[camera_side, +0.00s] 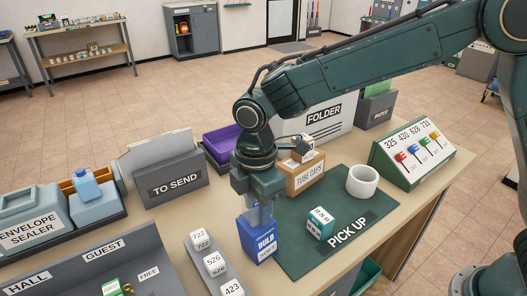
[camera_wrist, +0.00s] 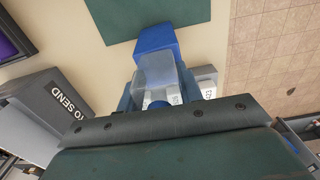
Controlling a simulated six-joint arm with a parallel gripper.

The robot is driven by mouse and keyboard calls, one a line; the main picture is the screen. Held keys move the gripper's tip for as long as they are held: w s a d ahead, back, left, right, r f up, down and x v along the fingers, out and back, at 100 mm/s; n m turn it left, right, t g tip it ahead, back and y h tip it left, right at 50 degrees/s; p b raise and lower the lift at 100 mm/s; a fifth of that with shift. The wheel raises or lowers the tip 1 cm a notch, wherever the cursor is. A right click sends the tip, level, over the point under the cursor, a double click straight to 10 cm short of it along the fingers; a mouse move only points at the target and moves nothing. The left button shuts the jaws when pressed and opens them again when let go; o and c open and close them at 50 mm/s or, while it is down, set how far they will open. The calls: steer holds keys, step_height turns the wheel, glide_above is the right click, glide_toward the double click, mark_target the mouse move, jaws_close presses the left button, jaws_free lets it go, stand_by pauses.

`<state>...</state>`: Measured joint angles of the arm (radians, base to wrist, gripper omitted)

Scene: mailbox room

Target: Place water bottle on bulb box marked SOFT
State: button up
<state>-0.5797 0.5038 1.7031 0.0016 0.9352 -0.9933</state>
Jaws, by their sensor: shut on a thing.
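A blue box (camera_side: 260,241) marked BULB, with a smaller line that seems to read SOFT, stands on the table at the left edge of the green mat. My gripper (camera_side: 259,211) points down right over this box. It is shut on a clear, pale water bottle (camera_side: 263,214), mostly hidden by the fingers. In the wrist view the bottle (camera_wrist: 158,72) is between my fingers (camera_wrist: 158,96), and the blue box (camera_wrist: 155,39) shows beyond it. The bottle's base overlaps the box top; I cannot tell whether they touch.
Number blocks (camera_side: 213,264) stand left of the box. The green PICK UP mat (camera_side: 297,249) holds a teal-and-white cube (camera_side: 320,223) and a white cup (camera_side: 362,181). A TUBE CAPS box (camera_side: 305,176) stands behind my gripper. A TO SEND bin (camera_side: 178,184) is back left.

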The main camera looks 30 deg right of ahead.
steer(key=shift+f, duration=0.1)
steer(key=o, duration=1)
step_height(320, 180, up, 13)
steer(key=shift+f, duration=0.1)
stand_by(0.6)
